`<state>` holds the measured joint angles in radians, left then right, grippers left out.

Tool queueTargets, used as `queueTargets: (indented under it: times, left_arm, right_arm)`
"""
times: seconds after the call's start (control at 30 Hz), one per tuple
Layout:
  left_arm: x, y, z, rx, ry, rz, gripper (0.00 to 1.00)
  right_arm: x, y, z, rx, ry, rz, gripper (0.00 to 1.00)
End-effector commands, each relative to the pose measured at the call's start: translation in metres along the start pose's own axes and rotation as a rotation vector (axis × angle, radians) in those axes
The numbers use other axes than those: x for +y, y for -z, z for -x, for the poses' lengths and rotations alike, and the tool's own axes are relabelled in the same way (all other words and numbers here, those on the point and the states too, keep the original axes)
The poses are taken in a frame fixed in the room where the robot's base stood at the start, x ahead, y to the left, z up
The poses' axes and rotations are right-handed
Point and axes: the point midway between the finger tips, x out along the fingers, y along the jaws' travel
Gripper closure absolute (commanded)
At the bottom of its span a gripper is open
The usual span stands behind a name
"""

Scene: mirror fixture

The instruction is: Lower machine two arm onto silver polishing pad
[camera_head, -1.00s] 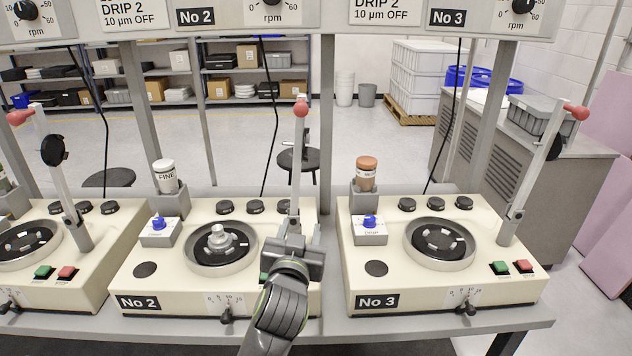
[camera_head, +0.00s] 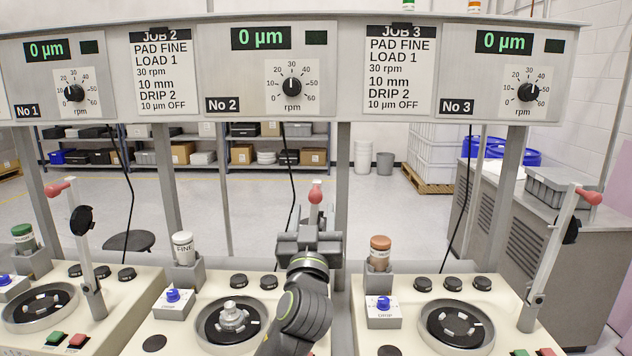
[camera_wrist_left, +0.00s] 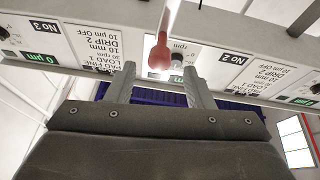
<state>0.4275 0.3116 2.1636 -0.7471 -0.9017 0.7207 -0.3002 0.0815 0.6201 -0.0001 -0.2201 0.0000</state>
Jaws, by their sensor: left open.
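Machine two (camera_head: 180,338) is the cream unit in the middle of the head view. Its round dark plate in a pale ring carries a silver stepped piece (camera_head: 233,318). The machine two arm (camera_head: 315,213) stands upright with a red knob (camera_head: 315,192) on top, its lower part hidden behind my left gripper. My left gripper (camera_head: 311,228) is in front of the arm, just below the knob. In the left wrist view, the open fingers (camera_wrist_left: 160,88) have the red knob (camera_wrist_left: 160,57) beyond and between their tips, apparently without contact. My right gripper is not in view.
Machine one's raised arm (camera_head: 83,240) stands left and machine three's raised arm (camera_head: 550,255) right, both red-knobbed. A white FINE bottle (camera_head: 183,248) and a brown-capped bottle (camera_head: 380,252) flank my gripper. The display panel (camera_head: 340,70) spans overhead, with black cables hanging below.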

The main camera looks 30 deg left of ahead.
Motion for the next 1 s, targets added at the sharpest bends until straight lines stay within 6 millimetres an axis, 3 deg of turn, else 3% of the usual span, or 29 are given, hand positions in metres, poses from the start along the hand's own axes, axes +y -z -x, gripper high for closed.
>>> queueTargets:
  times: [0.2, 0.4, 0.83, 1.0]
  left_arm:
    - [0.000, 0.003, -0.045, 0.000, 0.000, -0.003, 0.52]
    - [0.000, 0.001, -0.068, -0.001, 0.000, -0.002, 0.52]
    - [0.000, -0.001, -0.076, -0.002, 0.000, 0.001, 0.52]
    - [0.000, -0.001, -0.076, -0.002, 0.000, 0.001, 0.73]
  right_arm:
    - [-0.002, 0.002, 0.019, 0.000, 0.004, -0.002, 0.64]
    - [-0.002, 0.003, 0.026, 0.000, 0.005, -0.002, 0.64]
    - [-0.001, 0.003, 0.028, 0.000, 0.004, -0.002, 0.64]
    - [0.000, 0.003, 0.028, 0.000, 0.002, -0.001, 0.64]
